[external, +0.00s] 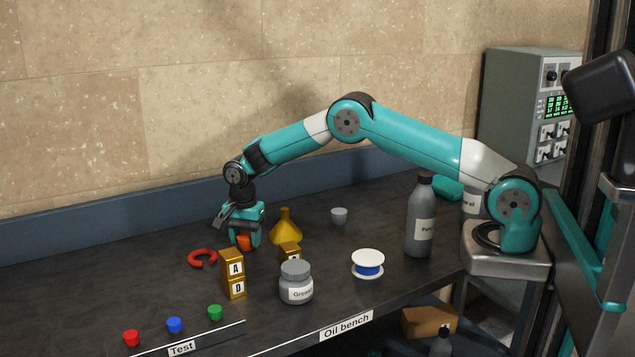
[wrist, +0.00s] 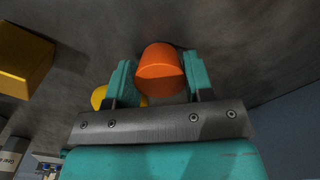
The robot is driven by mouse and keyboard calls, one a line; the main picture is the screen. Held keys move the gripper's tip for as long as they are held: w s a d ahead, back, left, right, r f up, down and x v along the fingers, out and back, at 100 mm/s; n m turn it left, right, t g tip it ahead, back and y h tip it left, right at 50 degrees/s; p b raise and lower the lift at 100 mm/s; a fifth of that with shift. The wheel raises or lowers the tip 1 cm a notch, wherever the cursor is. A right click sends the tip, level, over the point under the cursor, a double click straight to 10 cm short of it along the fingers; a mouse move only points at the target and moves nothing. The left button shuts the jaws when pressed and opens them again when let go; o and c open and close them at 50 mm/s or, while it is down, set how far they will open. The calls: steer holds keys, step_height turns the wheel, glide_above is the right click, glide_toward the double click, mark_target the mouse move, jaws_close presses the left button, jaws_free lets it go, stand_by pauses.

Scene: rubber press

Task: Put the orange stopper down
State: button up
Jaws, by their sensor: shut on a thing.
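The orange stopper (external: 244,242) is between the fingers of my gripper (external: 245,240), low over the dark bench, in the external view. In the wrist view the stopper (wrist: 160,70) shows as an orange tapered cylinder between the two teal fingers of my gripper (wrist: 160,82). The gripper is shut on it. I cannot tell whether the stopper's underside touches the bench top.
A yellow funnel (external: 285,229) stands close right of my gripper, and a red open ring (external: 202,258) lies to the left. Stacked letter blocks (external: 232,275), a grey grease jar (external: 296,283) and a spool (external: 368,264) stand nearer the front. The bench (external: 120,270) is clear at far left.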

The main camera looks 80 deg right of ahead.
mark_target(245, 236)
steer(key=shift+f, duration=0.2)
steer(key=o, duration=0.9)
steer(key=shift+r, duration=0.15)
step_height(245, 236, up, 12)
steer(key=b, duration=0.2)
steer(key=s+a+r+n, duration=0.8)
steer(key=s+a, duration=0.2)
steer(key=s+a+n+y, duration=0.1)
steer(key=s+a+n, duration=0.3)
steer(key=s, duration=0.7)
steer(key=s+a+n+y, duration=0.1)
steer(key=s+a+n, duration=0.3)
steer(key=s+n, duration=0.3)
steer(key=s+a+n+y, duration=0.2)
steer(key=s+a+n, duration=0.2)
steer(key=s, duration=1.1)
steer(key=shift+r+n, duration=0.3)
steer(key=shift+n, duration=0.8)
